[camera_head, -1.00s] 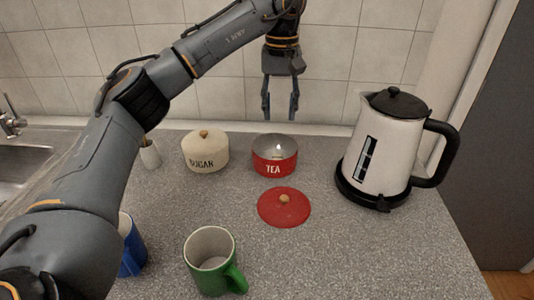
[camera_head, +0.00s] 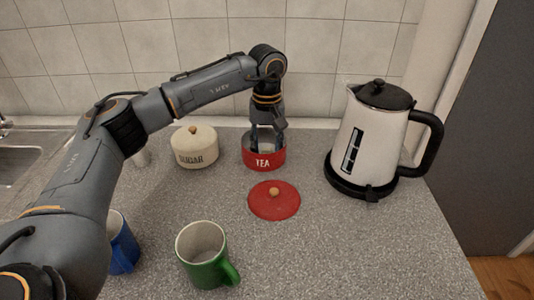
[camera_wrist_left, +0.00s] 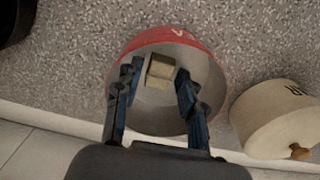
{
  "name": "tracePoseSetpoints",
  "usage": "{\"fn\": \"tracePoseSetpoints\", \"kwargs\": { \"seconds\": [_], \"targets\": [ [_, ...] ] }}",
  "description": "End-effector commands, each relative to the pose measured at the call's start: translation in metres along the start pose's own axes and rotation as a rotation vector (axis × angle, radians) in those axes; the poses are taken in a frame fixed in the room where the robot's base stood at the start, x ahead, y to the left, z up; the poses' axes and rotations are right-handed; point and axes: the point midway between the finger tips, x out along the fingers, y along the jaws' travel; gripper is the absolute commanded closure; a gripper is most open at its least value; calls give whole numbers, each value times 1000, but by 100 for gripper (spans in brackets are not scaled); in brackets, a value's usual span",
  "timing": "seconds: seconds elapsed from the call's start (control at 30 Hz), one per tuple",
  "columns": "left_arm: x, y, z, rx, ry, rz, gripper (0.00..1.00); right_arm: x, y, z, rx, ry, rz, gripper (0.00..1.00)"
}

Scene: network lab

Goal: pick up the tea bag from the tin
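The red tea tin (camera_head: 264,161) stands open on the counter near the back wall. Its red lid (camera_head: 274,201) with a wooden knob lies on the counter in front of it. My left gripper (camera_head: 266,146) points down into the tin's mouth. In the left wrist view the gripper (camera_wrist_left: 158,98) is open, with a finger on each side inside the tin (camera_wrist_left: 168,38). The tea bag (camera_wrist_left: 160,70), a small tan block, lies in the tin between and slightly beyond the fingertips, not visibly gripped. My right gripper does not show.
The cream sugar tin (camera_head: 195,149) stands close to the left of the tea tin. A white kettle (camera_head: 372,145) on a black base stands to the right. A green mug (camera_head: 204,258) and a blue mug (camera_head: 123,245) stand in front. The front right counter is clear.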

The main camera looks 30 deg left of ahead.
Motion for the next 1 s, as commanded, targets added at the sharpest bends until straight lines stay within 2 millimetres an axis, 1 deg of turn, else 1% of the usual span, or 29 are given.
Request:
{"fn": "tracePoseSetpoints", "kwargs": {
  "seconds": [0.17,0.2,0.3,0.73,0.87,1.0],
  "targets": [
    [0,0,0,0,0,0,60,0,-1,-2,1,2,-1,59],
    [0,0,0,0,0,0,64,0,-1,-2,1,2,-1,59],
    [0,0,0,0,0,0,81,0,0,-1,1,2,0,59],
    [-3,0,0,1,0,1,82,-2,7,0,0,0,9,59],
    [-13,1,0,1,1,2,82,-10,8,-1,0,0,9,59],
    [-33,1,0,1,1,2,82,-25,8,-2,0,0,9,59]
  ]
}}
